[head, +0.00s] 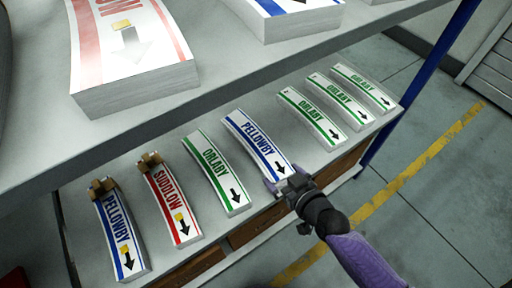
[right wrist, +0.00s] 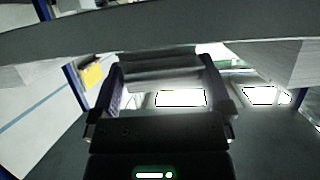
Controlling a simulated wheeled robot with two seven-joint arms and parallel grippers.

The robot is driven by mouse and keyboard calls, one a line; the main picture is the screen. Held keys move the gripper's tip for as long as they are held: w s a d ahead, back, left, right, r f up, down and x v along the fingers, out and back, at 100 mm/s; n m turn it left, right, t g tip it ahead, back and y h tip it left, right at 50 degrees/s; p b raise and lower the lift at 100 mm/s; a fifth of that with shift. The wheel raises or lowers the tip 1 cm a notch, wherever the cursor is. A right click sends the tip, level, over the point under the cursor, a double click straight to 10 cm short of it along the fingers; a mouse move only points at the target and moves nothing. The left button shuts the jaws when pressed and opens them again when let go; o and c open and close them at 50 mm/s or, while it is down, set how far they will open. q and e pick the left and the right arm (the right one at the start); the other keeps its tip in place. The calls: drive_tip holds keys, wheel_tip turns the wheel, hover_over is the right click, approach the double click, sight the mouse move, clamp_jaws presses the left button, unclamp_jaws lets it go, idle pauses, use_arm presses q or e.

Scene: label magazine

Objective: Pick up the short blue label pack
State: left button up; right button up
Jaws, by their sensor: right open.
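A blue-edged PELLOWBY label pack (head: 256,143) lies on the lower shelf in the middle of the row in the head view. Another blue-edged PELLOWBY pack (head: 119,238), with a brown clip on its far end, lies at the far left. I cannot tell surely which one is the short one. My right gripper (head: 278,184) is open at the near end of the middle blue pack; whether it touches is unclear. In the right wrist view its two fingers (right wrist: 163,88) stand apart, with bright white surfaces beyond. My left gripper is not in view.
The upper shelf (head: 225,88) overhangs the row, carrying large packs. A blue post (head: 437,62) stands at right.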

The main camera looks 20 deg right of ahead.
drive_tip(key=shift+w+a+f+b, duration=0.2)
drive_tip(key=shift+w+f+b, duration=0.1)
drive_tip(key=shift+w+f, duration=0.45)
drive_tip(key=shift+w+a+r, duration=0.1)
drive_tip(key=shift+w+r, duration=0.1)
drive_tip(key=shift+w, duration=0.15)
drive_tip(key=shift+r, duration=0.1)
drive_tip(key=c, duration=1.3)
